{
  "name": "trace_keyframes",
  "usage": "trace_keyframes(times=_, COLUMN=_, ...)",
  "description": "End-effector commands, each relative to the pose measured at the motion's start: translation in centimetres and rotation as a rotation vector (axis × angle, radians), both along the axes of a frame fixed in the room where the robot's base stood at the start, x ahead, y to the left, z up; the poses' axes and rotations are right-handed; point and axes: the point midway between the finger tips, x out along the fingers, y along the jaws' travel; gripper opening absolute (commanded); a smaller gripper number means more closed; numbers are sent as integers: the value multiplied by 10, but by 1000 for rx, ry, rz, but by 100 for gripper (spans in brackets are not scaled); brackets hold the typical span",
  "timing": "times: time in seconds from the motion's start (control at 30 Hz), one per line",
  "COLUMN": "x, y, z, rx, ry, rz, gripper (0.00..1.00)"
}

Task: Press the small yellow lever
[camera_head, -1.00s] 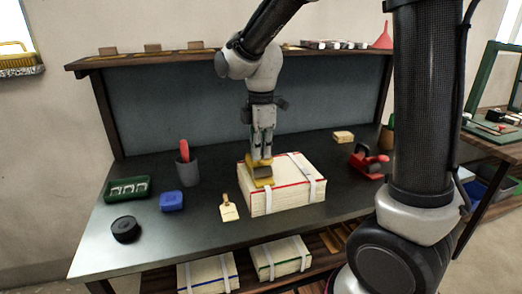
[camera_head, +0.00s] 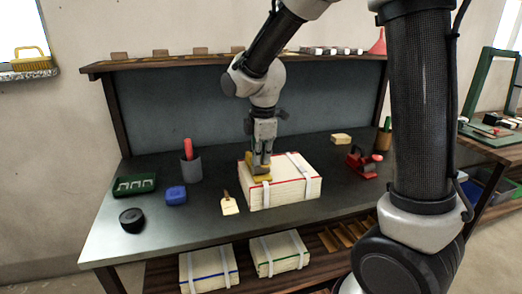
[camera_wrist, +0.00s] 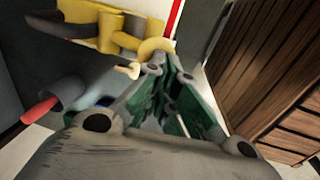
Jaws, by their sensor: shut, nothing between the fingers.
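The yellow device (camera_head: 258,168) with the small lever sits at the left end of the white cloth bundle (camera_head: 290,185) on the bench. In the wrist view the yellow device (camera_wrist: 105,25) shows at the top, with a rounded yellow lever end (camera_wrist: 155,50) just beyond my fingertips. My gripper (camera_head: 261,166) points down over the device with its fingers shut and empty. In the wrist view my gripper (camera_wrist: 165,65) has its tips close to the lever end; I cannot tell whether they touch it.
The dark bench (camera_head: 130,255) holds a grey cup (camera_head: 191,170), a blue block (camera_head: 176,194), a tag (camera_head: 230,205), a black roll (camera_head: 132,219), a green tray (camera_head: 135,185) and a red tool (camera_head: 364,161). Two more bundles lie on the lower shelf.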

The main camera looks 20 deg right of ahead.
Motion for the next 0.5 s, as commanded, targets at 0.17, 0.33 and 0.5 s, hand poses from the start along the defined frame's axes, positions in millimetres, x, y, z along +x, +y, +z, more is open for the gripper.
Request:
trace_keyframes(times=0.17, x=-8, y=0, z=-12, rx=-1, ry=2, rz=1, gripper=0)
trace_keyframes(times=0.33, x=-12, y=0, z=-22, rx=-1, ry=2, rz=0, gripper=0)
trace_keyframes(times=0.5, x=-12, y=0, z=-22, rx=0, ry=0, rz=0, gripper=0)
